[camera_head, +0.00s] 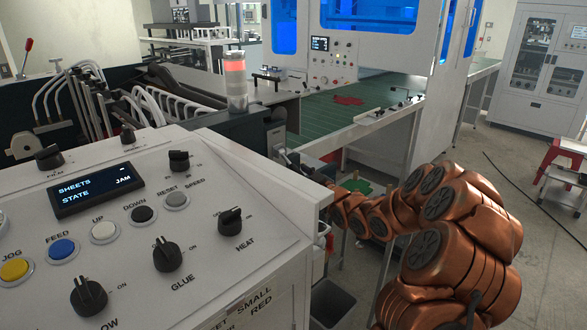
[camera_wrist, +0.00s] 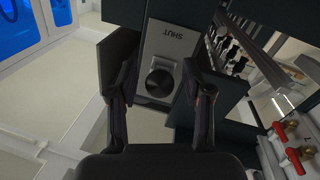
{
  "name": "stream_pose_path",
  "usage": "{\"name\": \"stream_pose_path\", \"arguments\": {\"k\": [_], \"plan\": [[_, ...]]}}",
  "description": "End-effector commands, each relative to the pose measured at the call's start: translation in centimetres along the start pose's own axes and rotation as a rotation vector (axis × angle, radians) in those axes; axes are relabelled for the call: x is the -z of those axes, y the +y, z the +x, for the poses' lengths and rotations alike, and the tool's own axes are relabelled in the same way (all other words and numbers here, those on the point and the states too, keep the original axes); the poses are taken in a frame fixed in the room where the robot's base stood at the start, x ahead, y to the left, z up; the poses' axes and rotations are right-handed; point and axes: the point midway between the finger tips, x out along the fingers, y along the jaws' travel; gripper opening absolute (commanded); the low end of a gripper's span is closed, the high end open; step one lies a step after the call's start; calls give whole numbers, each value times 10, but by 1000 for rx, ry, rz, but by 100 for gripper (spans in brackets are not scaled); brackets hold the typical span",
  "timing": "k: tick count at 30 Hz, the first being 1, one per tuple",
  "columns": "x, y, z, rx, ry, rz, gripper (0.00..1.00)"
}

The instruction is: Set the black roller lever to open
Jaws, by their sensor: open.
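In the wrist view, a grey plate (camera_wrist: 152,45) marked SHUT faces me. A round black knob (camera_wrist: 160,82), seen nearly end-on, stands out from it and looks like the end of the roller lever. My gripper (camera_wrist: 160,78) is open, with one dark finger on each side of the knob in the picture. I see no clear contact, and the depth between fingers and knob is hard to judge. Only the SHUT marking is readable; an open marking does not show. In the head view, my copper arm reaches in behind the control panel; the lever cannot be made out there.
The control panel (camera_head: 130,215) fills the left of the head view; its display (camera_head: 96,190) reads JAM. A signal tower (camera_head: 236,85) glows red beside a green conveyor bed (camera_head: 340,118). In the wrist view, red-handled valves (camera_wrist: 285,140) sit at lower right. Floor is open at left.

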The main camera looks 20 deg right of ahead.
Motion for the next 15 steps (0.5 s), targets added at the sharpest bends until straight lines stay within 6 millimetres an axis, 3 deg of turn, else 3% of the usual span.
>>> {"name": "stream_pose_path", "arguments": {"k": [6,15], "plan": [[2,0,22,1,0,-1,50],[0,2,30,-2,0,-1,50]]}}
